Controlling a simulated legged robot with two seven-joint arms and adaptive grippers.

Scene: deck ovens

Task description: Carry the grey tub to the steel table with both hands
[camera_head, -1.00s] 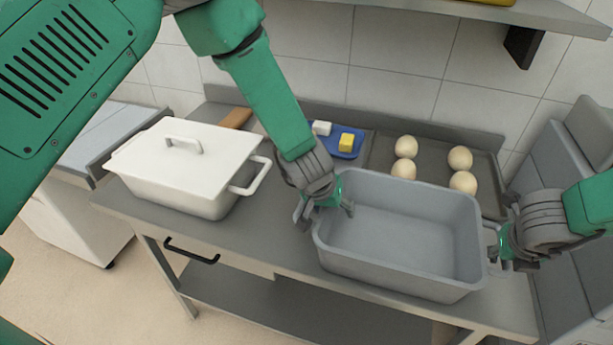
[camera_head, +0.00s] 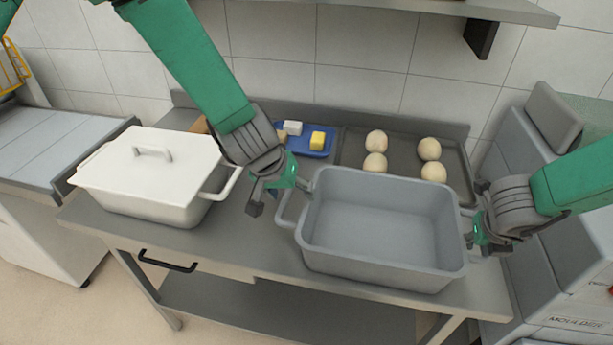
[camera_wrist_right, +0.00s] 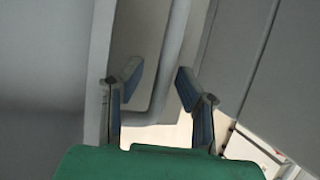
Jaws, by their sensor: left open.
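The grey tub (camera_head: 378,262) sits upright and empty on the steel table (camera_head: 262,248), close to its front edge. My left gripper (camera_head: 270,196) is open and empty beside the tub's left handle (camera_head: 284,212), with a small gap visible between them. My right gripper (camera_head: 478,240) is at the tub's right end, partly hidden by its own wrist. In the right wrist view, the fingers of my right gripper (camera_wrist_right: 158,88) stand apart, with the tub's rim and handle (camera_wrist_right: 168,60) showing between and beyond them.
A white lidded pot (camera_head: 140,185) stands left of my left gripper. Behind the tub are a blue tray (camera_head: 300,150) with white and yellow blocks and a dark tray (camera_head: 400,150) with several dough balls. A grey machine (camera_head: 560,240) stands at the right. A shelf (camera_head: 420,8) hangs above.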

